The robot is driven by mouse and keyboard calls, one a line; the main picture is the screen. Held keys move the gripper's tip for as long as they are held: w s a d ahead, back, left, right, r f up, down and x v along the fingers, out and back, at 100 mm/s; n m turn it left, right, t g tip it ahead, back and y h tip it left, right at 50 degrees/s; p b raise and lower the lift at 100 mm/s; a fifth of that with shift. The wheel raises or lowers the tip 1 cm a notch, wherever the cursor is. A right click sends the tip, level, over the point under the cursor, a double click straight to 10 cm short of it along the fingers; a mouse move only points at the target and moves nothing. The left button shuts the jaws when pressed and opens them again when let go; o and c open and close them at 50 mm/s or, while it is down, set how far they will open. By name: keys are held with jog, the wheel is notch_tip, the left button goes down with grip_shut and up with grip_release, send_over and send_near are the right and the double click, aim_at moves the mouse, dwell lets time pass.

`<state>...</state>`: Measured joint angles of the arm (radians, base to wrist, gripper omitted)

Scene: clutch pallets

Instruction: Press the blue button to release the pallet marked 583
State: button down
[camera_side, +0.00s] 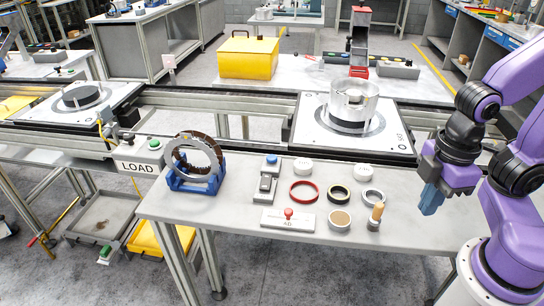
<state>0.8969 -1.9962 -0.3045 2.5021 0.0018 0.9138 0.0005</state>
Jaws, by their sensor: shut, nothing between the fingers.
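A blue button (272,159) sits on top of a small grey control box (266,186) near the back middle of the front table. One white pallet (306,135) rests on the conveyor at the right and carries a silver clutch housing (354,103). Its edge marking is too small to read surely. Another white pallet (42,113) with a dark disc sits on the conveyor at the far left. My gripper (429,207) is shut and empty, pointing down over the table's right part, well to the right of the blue button and apart from it.
A LOAD box (138,166) with a green button stands at the table's left. A blue stand (193,186) holds a ring. A red-knobbed white plate (287,221), red ring (304,192), other rings, white caps and a wooden-handled tool (376,217) lie between my gripper and the control box.

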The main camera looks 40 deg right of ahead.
dwell(0.8)
jog(key=m+t+y, duration=0.3)
jog(key=m+t, duration=0.5)
jog(key=m, duration=0.9)
send_over(275, 158)
jog(key=shift+f, duration=0.15)
jog(key=shift+f, duration=4.3)
jog(key=shift+f, duration=0.15)
jog(key=shift+f, duration=0.25)
